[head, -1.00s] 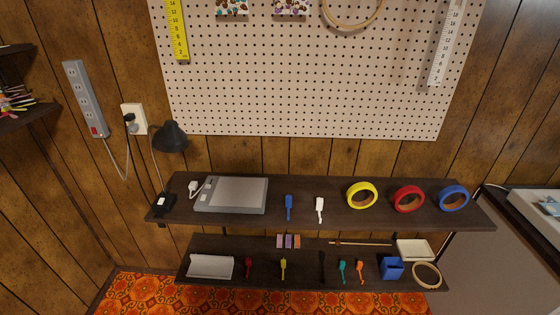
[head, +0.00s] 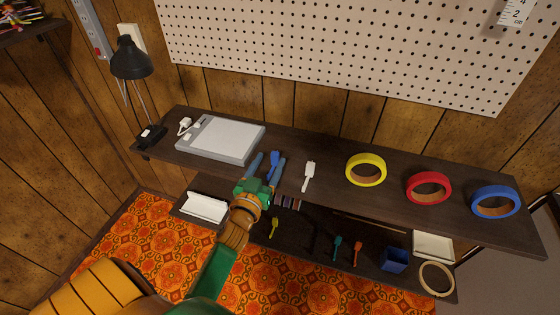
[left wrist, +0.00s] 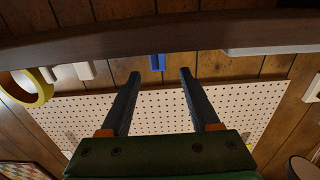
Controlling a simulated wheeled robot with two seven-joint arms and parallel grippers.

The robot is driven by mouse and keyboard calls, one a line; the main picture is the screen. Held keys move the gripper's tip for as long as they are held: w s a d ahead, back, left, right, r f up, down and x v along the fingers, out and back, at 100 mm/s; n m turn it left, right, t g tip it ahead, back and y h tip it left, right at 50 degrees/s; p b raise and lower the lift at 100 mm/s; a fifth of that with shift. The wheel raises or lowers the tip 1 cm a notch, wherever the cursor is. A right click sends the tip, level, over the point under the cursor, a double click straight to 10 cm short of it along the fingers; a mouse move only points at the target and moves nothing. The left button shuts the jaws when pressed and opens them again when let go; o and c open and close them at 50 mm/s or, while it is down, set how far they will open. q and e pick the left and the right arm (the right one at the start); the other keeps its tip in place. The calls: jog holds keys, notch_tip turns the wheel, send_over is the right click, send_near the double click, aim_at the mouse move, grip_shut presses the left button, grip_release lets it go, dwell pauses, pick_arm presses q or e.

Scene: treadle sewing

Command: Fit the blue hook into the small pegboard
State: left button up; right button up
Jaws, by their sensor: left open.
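The blue hook (head: 274,160) lies on the upper dark shelf (head: 335,194), between the grey flat box and the white hook. My left gripper (head: 271,158) is open at the shelf's front edge, its two fingers on either side of the blue hook in the head view. In the left wrist view the hook's blue end (left wrist: 157,62) shows between and just beyond the fingertips (left wrist: 160,73); I cannot tell whether they touch it. A perforated pegboard (head: 350,50) hangs on the wall behind; I see no separate small one. My right gripper is out of view.
A white hook (head: 308,175) and yellow (head: 366,169), red (head: 428,187) and blue (head: 495,201) tape rolls stand to the right. The grey flat box (head: 220,138) and black lamp (head: 131,58) are left. A lower shelf holds small items under my arm.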

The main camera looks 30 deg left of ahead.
pick_arm(q)
jog(key=shift+w+a, duration=0.15)
jog(key=shift+w, duration=0.9)
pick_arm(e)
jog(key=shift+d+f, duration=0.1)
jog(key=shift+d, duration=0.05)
pick_arm(q)
grip_shut()
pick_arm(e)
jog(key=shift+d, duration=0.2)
